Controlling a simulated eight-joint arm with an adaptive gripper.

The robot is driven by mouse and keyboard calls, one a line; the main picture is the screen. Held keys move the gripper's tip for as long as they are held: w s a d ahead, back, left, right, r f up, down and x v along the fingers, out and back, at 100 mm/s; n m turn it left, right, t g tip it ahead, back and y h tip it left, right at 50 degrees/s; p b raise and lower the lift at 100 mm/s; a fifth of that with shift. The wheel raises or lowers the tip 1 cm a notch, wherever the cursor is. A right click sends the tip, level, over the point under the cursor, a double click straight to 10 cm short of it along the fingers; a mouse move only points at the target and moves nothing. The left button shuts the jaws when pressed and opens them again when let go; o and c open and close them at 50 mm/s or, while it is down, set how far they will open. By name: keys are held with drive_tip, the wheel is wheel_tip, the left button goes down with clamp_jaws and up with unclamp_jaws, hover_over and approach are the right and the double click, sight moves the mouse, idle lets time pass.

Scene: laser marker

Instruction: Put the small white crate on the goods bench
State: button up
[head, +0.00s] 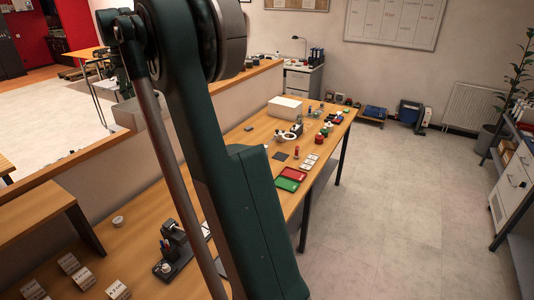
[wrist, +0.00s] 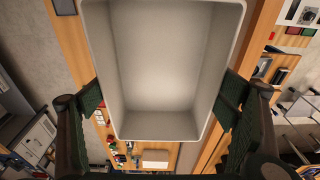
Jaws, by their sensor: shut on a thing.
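The small white crate (wrist: 165,55) fills the middle of the wrist view, its open inside facing the camera. My gripper (wrist: 162,95) is shut on it, with one dark green finger pad at each side wall. The crate is held in the air above wooden surfaces. In the head view my arm hides much of the middle. A pale box (head: 127,113) shows left of the arm, by the partition; it looks like the same crate, but I cannot be sure. Wooden benches are in view; I cannot tell which is the goods bench.
A long wooden bench (head: 255,130) carries a white box (head: 285,107), red and green trays (head: 287,180) and several small items. A wood-topped partition (head: 245,76) runs behind it. Another wooden table (head: 85,53) stands at far left. The floor (head: 400,190) at right is clear.

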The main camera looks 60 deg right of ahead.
wheel_tip(320, 180, down, 37)
drive_tip(key=shift+r, duration=0.2)
drive_tip(key=shift+f, duration=0.1)
idle(0.3)
drive_tip(key=shift+f, duration=3)
drive_tip(key=shift+f, duration=1.9)
drive_tip(key=shift+f, duration=0.2)
drive_tip(key=o, duration=1)
drive_tip(key=shift+c, duration=0.2)
drive_tip(key=shift+r, duration=0.2)
wheel_tip(320, 180, up, 12)
drive_tip(key=a, duration=0.1)
drive_tip(key=shift+a, duration=0.35)
